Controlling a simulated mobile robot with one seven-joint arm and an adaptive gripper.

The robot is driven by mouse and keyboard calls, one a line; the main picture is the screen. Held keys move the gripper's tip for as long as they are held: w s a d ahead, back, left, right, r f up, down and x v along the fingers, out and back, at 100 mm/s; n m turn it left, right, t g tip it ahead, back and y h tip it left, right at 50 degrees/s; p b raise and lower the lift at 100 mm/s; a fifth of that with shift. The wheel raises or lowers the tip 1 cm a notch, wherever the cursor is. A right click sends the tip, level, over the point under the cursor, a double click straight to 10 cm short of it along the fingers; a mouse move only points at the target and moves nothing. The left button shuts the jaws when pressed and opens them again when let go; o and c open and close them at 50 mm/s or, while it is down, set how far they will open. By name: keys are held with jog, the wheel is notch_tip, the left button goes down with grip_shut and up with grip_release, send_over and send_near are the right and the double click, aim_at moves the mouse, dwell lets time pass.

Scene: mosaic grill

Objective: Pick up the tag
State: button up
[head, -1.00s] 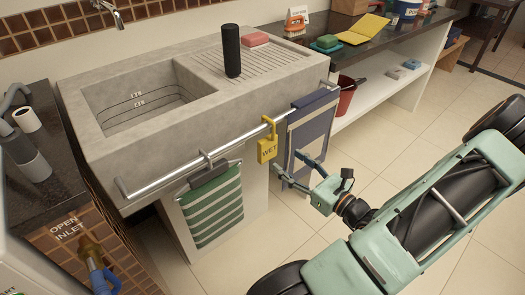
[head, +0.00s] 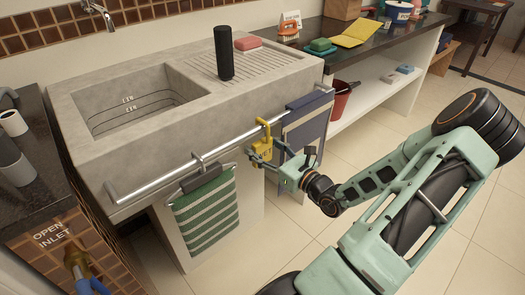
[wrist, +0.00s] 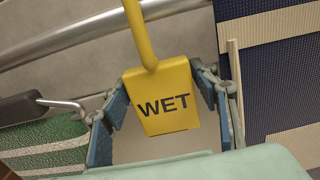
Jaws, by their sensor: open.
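The yellow tag (wrist: 160,98), marked WET, hangs by its hook from the metal rail (head: 215,150) on the front of the sink. In the head view the tag (head: 262,152) is partly hidden by my gripper (head: 266,160). In the wrist view my gripper (wrist: 163,122) is open, with one finger on each side of the tag's lower part. A small gap shows between the tag and each finger, so it is not gripped.
A green-striped towel (head: 206,212) hangs left of the tag and a dark blue towel (head: 305,125) hangs to its right. The concrete sink (head: 95,165) stands behind the rail. A black cylinder (head: 224,52) stands on the drainboard. Floor is clear at the lower right.

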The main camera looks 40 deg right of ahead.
jog(key=c, duration=0.7)
jog(key=shift+s+a+r, duration=0.1)
jog(key=shift+r, duration=0.05)
